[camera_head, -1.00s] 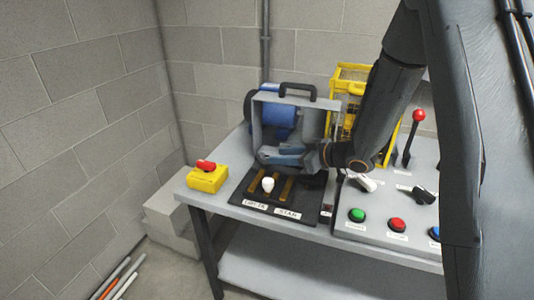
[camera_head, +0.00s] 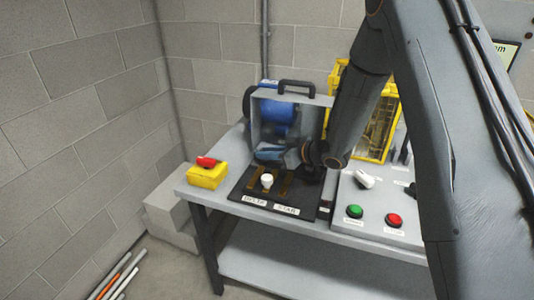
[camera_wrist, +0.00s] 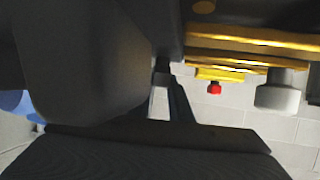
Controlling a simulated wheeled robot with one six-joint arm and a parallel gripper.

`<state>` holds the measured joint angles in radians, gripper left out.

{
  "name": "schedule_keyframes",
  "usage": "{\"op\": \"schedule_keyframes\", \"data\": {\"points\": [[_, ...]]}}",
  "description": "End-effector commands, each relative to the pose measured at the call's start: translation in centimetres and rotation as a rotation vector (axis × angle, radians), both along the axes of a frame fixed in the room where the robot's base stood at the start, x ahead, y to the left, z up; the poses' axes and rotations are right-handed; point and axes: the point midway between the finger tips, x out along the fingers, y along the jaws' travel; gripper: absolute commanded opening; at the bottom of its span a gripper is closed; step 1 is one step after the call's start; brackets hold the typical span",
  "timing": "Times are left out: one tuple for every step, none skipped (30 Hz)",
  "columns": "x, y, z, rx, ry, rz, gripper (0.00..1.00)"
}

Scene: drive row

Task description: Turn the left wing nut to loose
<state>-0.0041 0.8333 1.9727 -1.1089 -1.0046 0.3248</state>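I cannot make out a wing nut for certain in either view. In the head view, a black board (camera_head: 243,187) with brass-coloured strips lies on the table, with a white knob (camera_head: 267,181) on it and two labels I cannot read surely along its front. A grey open cover with a black handle (camera_head: 297,86) stands upright behind it. My gripper (camera_head: 268,156) is in front of the cover, low over the back of the board. The wrist view shows brass strips (camera_wrist: 250,45) and a pale knob (camera_wrist: 277,95) close by. My fingertips are not clear.
A yellow box with a red button (camera_head: 207,175) sits at the table's left end. A yellow cage (camera_head: 376,125) and a panel with a green button (camera_head: 354,211) and red button (camera_head: 394,220) are to the right.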

Motion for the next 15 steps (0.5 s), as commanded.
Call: {"op": "schedule_keyframes", "data": {"points": [[0.0,-0.02,0.01,0.0,0.0,0.0,0.0],[0.0,-0.02,0.01,0.0,0.0,0.0,0.0],[0.01,-0.03,0.01,0.0,0.0,0.001,0.0],[0.03,-0.03,0.01,0.0,-0.001,0.004,0.0],[0.06,-0.05,0.02,0.0,-0.001,0.009,0.0],[0.1,-0.04,0.03,0.001,-0.002,0.021,0.0],[0.19,-0.05,0.06,0.001,-0.003,0.032,0.0],[0.21,-0.05,0.05,0.002,-0.004,0.045,0.0],[0.22,-0.04,0.04,0.002,-0.003,0.064,0.0],[0.26,-0.05,0.05,0.002,-0.003,0.077,0.0],[0.28,-0.04,0.07,0.002,-0.004,0.09,0.0],[0.25,-0.04,0.07,0.002,-0.003,0.106,0.0],[0.26,-0.06,0.09,0.001,-0.003,0.116,0.0],[0.24,-0.07,0.1,0.001,-0.004,0.124,0.0],[0.27,-0.09,0.11,0.001,-0.003,0.131,0.0]]}}
